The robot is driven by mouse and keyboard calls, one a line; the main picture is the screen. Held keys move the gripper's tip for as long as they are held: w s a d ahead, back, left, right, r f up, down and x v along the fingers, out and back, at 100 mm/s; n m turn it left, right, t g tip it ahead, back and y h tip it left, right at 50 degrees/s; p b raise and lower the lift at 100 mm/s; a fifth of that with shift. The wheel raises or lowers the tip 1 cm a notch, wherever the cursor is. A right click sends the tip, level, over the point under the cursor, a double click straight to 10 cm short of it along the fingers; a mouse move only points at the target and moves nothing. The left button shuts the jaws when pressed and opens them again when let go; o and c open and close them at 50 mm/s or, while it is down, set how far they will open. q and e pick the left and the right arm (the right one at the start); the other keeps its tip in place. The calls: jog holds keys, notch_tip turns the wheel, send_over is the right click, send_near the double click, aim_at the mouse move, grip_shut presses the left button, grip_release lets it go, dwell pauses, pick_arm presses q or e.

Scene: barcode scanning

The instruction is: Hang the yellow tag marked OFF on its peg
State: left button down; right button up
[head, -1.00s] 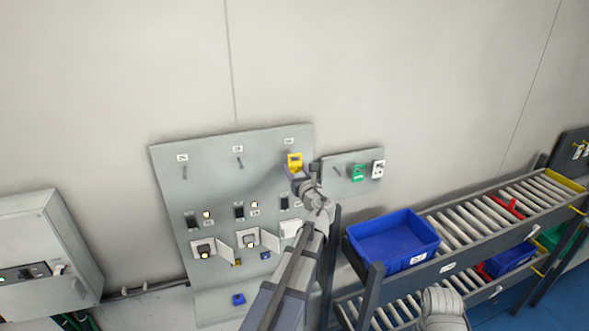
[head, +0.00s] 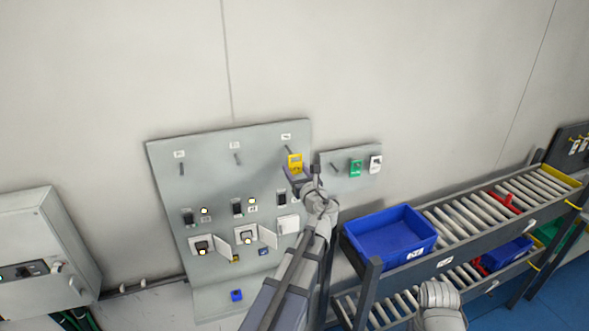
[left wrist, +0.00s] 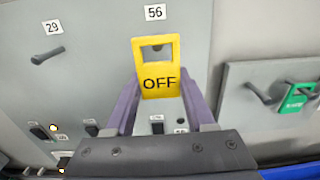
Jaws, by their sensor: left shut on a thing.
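The yellow tag (head: 295,163) marked OFF is in my left gripper (head: 300,178), in front of the upper right of the large grey board (head: 215,180). In the left wrist view the tag (left wrist: 160,69) is upright, with its window at the top and its lower part between the fingers of my left gripper (left wrist: 160,100). A label 56 (left wrist: 155,12) is above it. In the head view a peg (head: 287,149) shows just above and left of the tag. I cannot tell whether the peg passes through the window. My right gripper is not in view.
A peg (left wrist: 47,57) under label 29 is left of the tag. The smaller board (head: 345,178) at the right has a bare peg (head: 335,167), a green tag (head: 355,168) and a white tag (head: 376,163). A blue bin (head: 390,233) stands on the roller rack.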

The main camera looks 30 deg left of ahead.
aim_at(296, 170)
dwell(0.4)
pick_arm(q)
jog(key=shift+v, duration=3)
jog(key=shift+f, duration=0.1)
